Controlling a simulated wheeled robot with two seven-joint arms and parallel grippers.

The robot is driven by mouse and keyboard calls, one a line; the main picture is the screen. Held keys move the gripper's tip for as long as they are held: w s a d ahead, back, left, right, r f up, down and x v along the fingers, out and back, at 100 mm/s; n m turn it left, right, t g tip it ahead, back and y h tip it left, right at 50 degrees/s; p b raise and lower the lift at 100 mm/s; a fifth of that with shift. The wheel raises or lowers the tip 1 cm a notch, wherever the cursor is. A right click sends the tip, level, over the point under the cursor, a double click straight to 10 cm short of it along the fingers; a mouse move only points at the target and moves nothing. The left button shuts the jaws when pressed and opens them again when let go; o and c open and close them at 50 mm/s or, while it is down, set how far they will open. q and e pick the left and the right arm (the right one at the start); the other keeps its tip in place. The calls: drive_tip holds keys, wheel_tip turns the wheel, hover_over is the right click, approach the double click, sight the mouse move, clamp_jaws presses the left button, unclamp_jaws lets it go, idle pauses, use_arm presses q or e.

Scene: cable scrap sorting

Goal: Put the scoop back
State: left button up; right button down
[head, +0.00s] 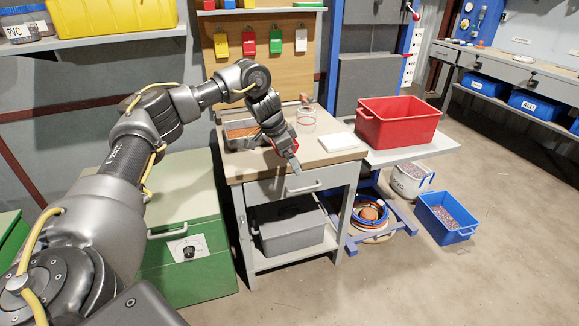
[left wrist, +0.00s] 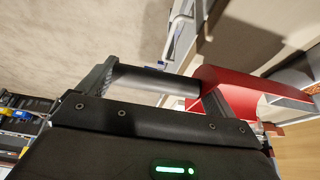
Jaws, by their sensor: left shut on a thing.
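My left gripper (head: 283,143) is above the front part of the small workbench (head: 235,172), near its drawer edge. It is shut on the scoop, with a dark grey handle (left wrist: 150,80) lying across between the fingers (left wrist: 160,85) in the left wrist view. The scoop's red part (left wrist: 235,95) shows beyond the right finger there. In the head view only small bits of red show at the gripper, and most of the scoop is hidden. My right gripper is in neither view.
A metal tray (head: 231,143) with copper-coloured scrap stands on the bench, left of the gripper. A clear jar (head: 306,117) and a white flat block (head: 340,142) are on the bench. A red bin (head: 398,130) stands to the right. Coloured tags (head: 248,43) hang on the backboard.

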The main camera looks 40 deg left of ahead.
use_arm(q)
wheel_tip(320, 180, down, 3)
drive_tip(key=shift+f, duration=0.1)
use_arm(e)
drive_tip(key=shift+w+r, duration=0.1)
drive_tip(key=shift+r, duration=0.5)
use_arm(q)
drive_tip(key=o, duration=1)
drive_tip(key=shift+f, duration=0.15)
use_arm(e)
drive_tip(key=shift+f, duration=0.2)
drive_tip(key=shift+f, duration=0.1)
